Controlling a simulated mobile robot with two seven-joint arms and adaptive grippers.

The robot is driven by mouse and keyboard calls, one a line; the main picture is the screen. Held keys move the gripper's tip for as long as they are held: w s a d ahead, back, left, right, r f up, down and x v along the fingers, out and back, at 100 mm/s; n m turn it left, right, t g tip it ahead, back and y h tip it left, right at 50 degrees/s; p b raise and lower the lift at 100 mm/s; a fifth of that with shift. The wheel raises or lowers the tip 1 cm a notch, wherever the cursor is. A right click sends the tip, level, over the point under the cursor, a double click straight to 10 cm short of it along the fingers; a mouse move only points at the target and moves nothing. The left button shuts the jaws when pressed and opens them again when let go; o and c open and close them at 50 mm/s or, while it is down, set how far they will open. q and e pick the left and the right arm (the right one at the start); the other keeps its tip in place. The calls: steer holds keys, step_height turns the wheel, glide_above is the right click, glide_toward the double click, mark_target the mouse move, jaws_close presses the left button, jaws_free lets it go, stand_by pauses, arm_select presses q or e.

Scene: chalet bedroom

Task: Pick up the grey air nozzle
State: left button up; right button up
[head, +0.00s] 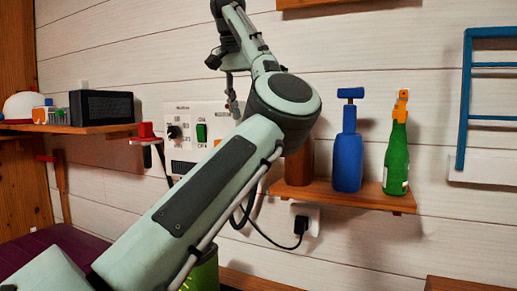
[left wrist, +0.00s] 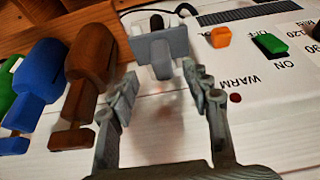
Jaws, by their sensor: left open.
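The grey air nozzle (left wrist: 162,45) is in the left wrist view, top centre, near the end of the wooden shelf and between the brown bottle and the control panel. My left gripper (left wrist: 158,80) is open, its two fingers to either side of the space in front of the nozzle. The nozzle lies just beyond the fingertips, and I see no grip on it. In the head view my left arm crosses the picture and hides the nozzle; the gripper itself is not clear there. My right gripper is not in view.
A brown bottle (left wrist: 90,75) stands close beside the left gripper finger; a blue bottle (head: 346,155) and a green bottle (head: 396,150) are farther along the wooden shelf (head: 345,197). A white control panel (left wrist: 255,60) with switches is on the other side. A black cord hangs below.

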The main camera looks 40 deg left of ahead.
arm_select(q)
steer(key=shift+a+f, duration=0.1)
steer(key=shift+f, duration=0.5)
steer(key=x, duration=0.5)
steer(key=shift+w+a+f, duration=0.1)
steer(key=shift+w, duration=0.25)
jaws_close()
